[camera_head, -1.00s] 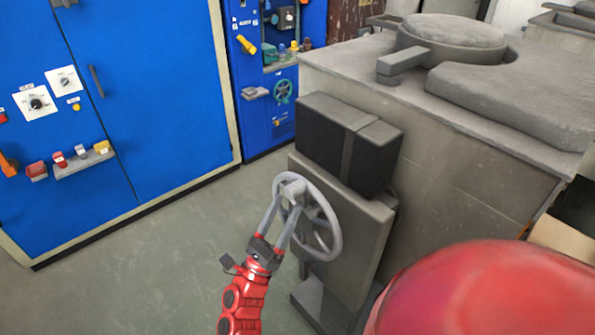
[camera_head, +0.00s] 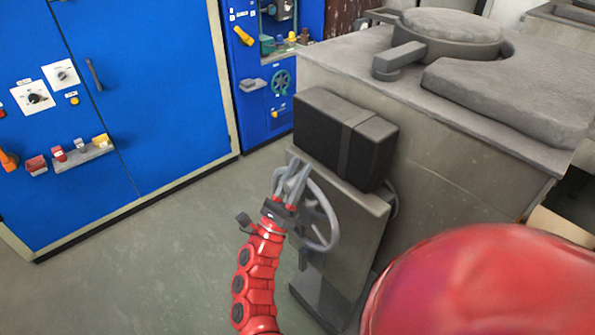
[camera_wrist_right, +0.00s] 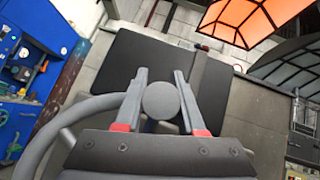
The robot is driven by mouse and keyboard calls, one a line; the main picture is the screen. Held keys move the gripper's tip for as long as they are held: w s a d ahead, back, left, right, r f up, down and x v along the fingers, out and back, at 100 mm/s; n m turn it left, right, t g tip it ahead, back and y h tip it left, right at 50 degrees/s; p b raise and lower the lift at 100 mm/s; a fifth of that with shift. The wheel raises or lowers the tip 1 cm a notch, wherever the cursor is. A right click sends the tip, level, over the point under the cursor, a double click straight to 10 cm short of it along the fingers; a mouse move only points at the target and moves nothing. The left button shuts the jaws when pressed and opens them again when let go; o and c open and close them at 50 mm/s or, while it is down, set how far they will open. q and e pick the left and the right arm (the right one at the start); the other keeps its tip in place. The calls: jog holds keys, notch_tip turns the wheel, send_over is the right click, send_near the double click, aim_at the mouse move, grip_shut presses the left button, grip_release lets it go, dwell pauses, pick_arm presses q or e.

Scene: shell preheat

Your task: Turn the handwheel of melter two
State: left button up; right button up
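The grey handwheel (camera_head: 335,232) is on the front of a grey stand beside the big grey melter block (camera_head: 440,165). My right gripper (camera_head: 291,172) reaches up to the upper left part of the wheel and covers some of it. In the right wrist view, a round grey knob (camera_wrist_right: 160,100) sits between the two fingers (camera_wrist_right: 161,78), which appear to touch it on both sides. The wheel's rim (camera_wrist_right: 70,124) curves away to the left there. My left gripper is not in view.
A black box (camera_head: 325,130) sits on the stand just above the wheel. A blue cabinet (camera_head: 165,110) with switches stands at left, and a blue panel (camera_head: 260,120) with a small teal handwheel (camera_head: 281,82) is behind. The floor (camera_head: 170,250) between is clear.

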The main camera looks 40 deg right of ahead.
grip_shut()
dwell(1.0)
